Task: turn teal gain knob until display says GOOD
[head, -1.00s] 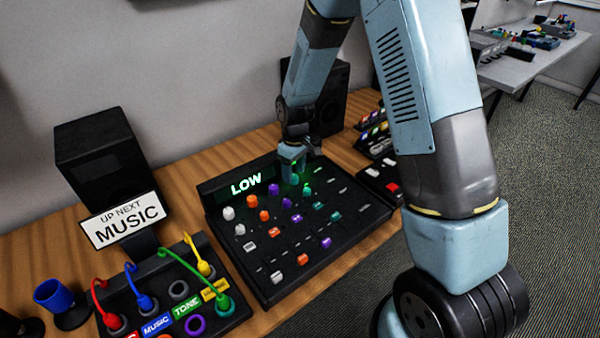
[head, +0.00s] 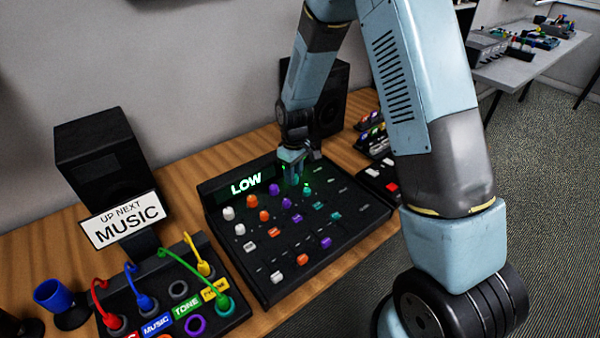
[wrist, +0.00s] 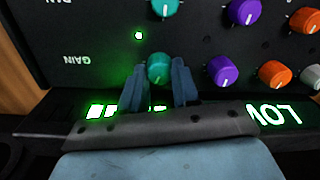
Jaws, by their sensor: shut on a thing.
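The teal gain knob (wrist: 159,68) sits in the row marked GAIN on the black mixer, nearest the display. My gripper (wrist: 159,84) is shut on it, with one blue finger on each side. In the head view my gripper (head: 293,168) is over the far row of the mixer (head: 330,262), and the fingers partly hide the knob. The display (head: 247,184) reads LOW in lit green-white letters. In the wrist view it shows upside down (wrist: 273,114), with lit green bars beside it, partly hidden by my gripper.
Another teal knob (wrist: 164,7) and a purple knob (wrist: 222,70) are close to the gripped one. A MUSIC sign (head: 125,220) and a patch box with coloured cables (head: 180,315) stand at left. A black speaker (head: 332,100) stands behind my gripper.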

